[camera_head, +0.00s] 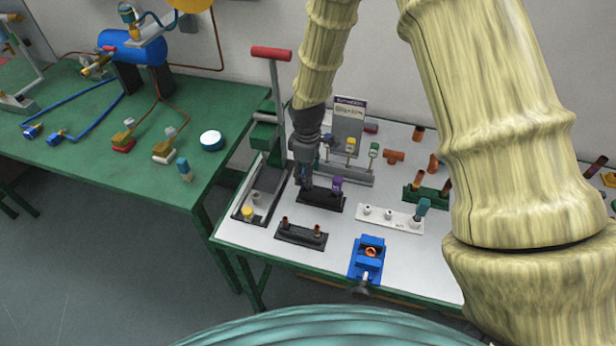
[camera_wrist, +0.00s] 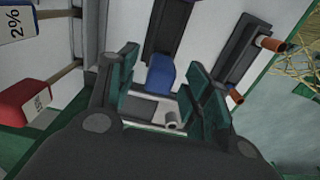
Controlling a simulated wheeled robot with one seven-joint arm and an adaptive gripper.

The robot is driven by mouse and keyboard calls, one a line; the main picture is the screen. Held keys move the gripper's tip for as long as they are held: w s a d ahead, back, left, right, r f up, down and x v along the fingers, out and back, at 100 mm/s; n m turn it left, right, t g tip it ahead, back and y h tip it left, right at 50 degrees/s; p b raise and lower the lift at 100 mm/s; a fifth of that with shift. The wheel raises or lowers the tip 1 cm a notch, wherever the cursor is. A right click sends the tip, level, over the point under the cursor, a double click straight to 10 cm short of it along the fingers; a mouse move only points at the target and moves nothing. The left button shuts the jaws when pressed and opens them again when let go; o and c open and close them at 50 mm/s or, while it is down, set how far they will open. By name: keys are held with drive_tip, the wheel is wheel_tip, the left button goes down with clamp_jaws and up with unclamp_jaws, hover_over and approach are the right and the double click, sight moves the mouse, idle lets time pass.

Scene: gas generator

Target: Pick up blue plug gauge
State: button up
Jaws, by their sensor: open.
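The blue plug gauge (camera_wrist: 160,74) shows in the wrist view between the fingers of my gripper (camera_wrist: 164,88), beside the end of a dark holder block (camera_wrist: 166,25). The fingers have green pads, stand apart and do not appear closed on it. In the head view my gripper (camera_head: 306,178) is low over the left end of a black holder (camera_head: 320,198). The blue plug gauge cannot be made out clearly there, behind the gripper. A purple-topped plug (camera_head: 337,183) stands at the holder's right end.
A black block with two copper pieces (camera_head: 301,234) lies in front, and a blue vise (camera_head: 368,258) to its right. A white block (camera_head: 390,215) holds several pieces. A dark tray (camera_head: 246,209) is left, and a labelled stand (camera_head: 348,122) is behind.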

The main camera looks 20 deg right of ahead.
drive_tip(key=shift+f, duration=1.15)
drive_tip(key=c, duration=1)
drive_tip(key=shift+o, duration=0.2)
